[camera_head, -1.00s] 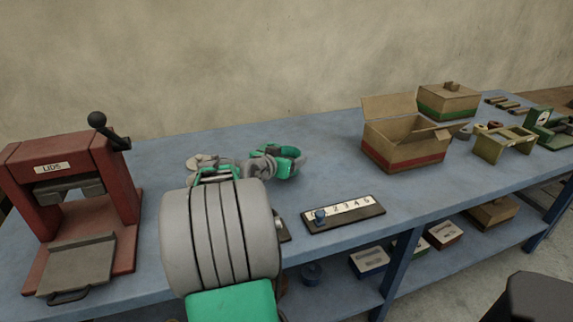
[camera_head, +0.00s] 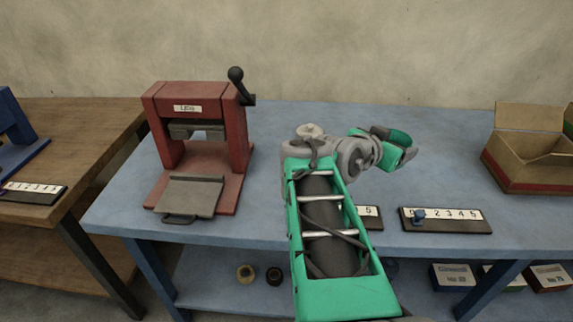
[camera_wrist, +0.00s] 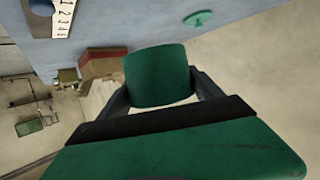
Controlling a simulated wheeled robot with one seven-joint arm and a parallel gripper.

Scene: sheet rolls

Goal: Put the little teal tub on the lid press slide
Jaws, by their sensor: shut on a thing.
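The lid press (camera_head: 203,130) is a red frame with a LIDS sign and a black-knobbed lever, on the left part of the blue bench. Its slide (camera_head: 190,195) is a grey plate with a front handle, pulled out and bare. In the wrist view, the little teal tub (camera_wrist: 155,66) sits between the dark fingers of my gripper (camera_wrist: 160,90), which is shut on it. In the head view, my gripper (camera_head: 402,153) is over the bench, right of the press. I cannot clearly tell the tub from my green gripper parts there.
An open cardboard box (camera_head: 530,160) stands at the right. A numbered strip (camera_head: 447,219) with a blue peg lies near the bench's front edge; another is partly behind my arm. A wooden table (camera_head: 65,150) is at the far left. A small green round thing (camera_wrist: 198,18) shows in the wrist view.

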